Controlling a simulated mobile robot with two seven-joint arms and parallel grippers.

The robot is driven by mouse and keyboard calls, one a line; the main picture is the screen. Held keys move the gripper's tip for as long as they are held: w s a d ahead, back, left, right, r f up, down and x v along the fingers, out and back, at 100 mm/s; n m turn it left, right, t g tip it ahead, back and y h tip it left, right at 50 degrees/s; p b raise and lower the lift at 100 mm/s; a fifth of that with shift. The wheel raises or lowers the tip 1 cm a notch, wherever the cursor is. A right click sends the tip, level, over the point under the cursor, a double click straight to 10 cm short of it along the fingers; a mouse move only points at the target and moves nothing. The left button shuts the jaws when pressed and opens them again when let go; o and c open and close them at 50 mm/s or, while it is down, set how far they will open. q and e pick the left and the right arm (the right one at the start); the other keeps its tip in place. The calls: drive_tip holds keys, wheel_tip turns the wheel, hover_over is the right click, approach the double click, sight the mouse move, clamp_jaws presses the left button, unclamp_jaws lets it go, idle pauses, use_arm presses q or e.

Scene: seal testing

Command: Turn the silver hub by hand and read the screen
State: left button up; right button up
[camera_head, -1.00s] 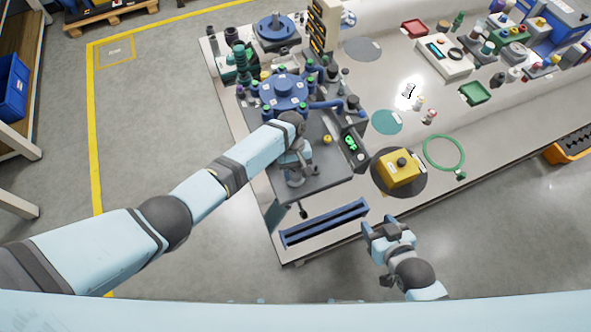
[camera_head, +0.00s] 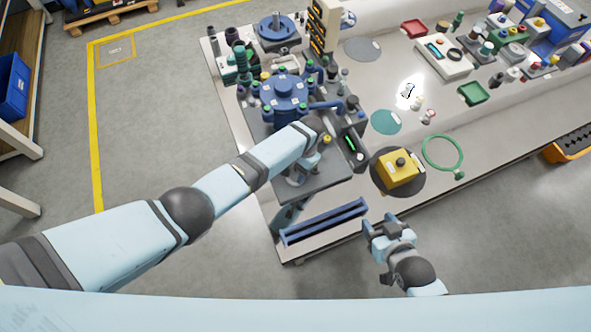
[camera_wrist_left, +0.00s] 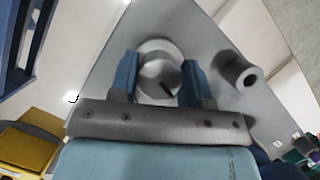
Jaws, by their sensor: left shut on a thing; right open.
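The silver hub (camera_wrist_left: 158,68) is round, with a short dark mark on its face. In the left wrist view it sits between the two blue fingers of my left gripper (camera_wrist_left: 160,80), which is shut on it. In the head view my left gripper (camera_head: 297,178) is over the grey plate (camera_head: 322,183), and my arm largely hides the hub. The small dark screen (camera_head: 352,147) stands just right of my left wrist. It shows a thin green mark that I cannot read. My right gripper (camera_head: 377,232) is open and empty, off the table's front edge.
A blue round fixture (camera_head: 284,92) stands behind my left wrist. A yellow block (camera_head: 397,168) on a dark disc and a green ring (camera_head: 443,153) lie to the right. A blue rail (camera_head: 323,222) runs along the front. A grey peg (camera_wrist_left: 240,73) stands beside the hub.

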use_arm(q)
drive_tip(key=shift+m+t, duration=0.3)
drive_tip(key=shift+m, duration=0.5)
drive_tip(key=shift+y, duration=0.3)
drive_tip(key=o, duration=0.9)
drive_tip(key=v, duration=1.4)
drive_tip(key=shift+s+f, duration=0.1)
